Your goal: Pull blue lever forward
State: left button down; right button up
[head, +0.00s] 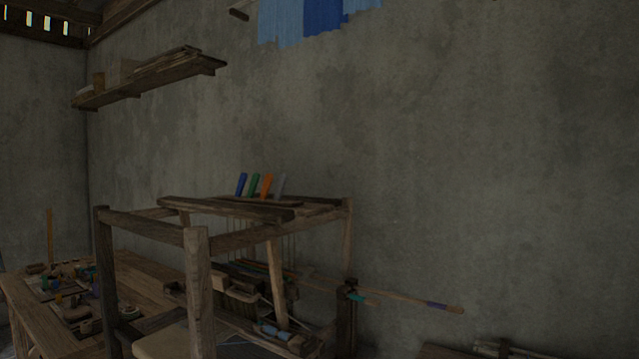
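The blue lever (241,184) stands on top of the wooden handloom (197,284), at the left end of a row of levers. A green lever (253,185), an orange lever (266,185) and a grey lever (280,186) stand beside it to the right. All of them lean slightly to the right at similar angles. The blue lever's lower end is not clear at this distance. Neither of my grippers shows in the head view.
A wooden workbench (148,274) with small items stands at the left, partly behind the loom frame. A shelf (150,80) and blue cloth (318,18) hang on the wall.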

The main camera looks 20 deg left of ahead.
aim_at(242, 177)
jog(key=j+z, duration=0.3)
jog(key=k+j+z, duration=0.1)
jog(key=j+z, duration=0.2)
jog(key=j, duration=0.2)
jog(key=k+j+z, duration=0.1)
jog(key=j+z, duration=0.15)
jog(key=k+j+z, duration=0.15)
jog(key=j+z, duration=0.15)
jog(key=j, duration=0.15)
jog(key=k+j+z, duration=0.4)
jog(key=k+j, duration=0.4)
jog(key=j, duration=0.25)
jog(key=k+j+z, duration=0.1)
jog(key=k+j, duration=0.4)
jog(key=j, duration=0.25)
jog(key=k+j, duration=0.55)
jog(key=i+j+z, duration=0.05)
jog(key=j, duration=0.1)
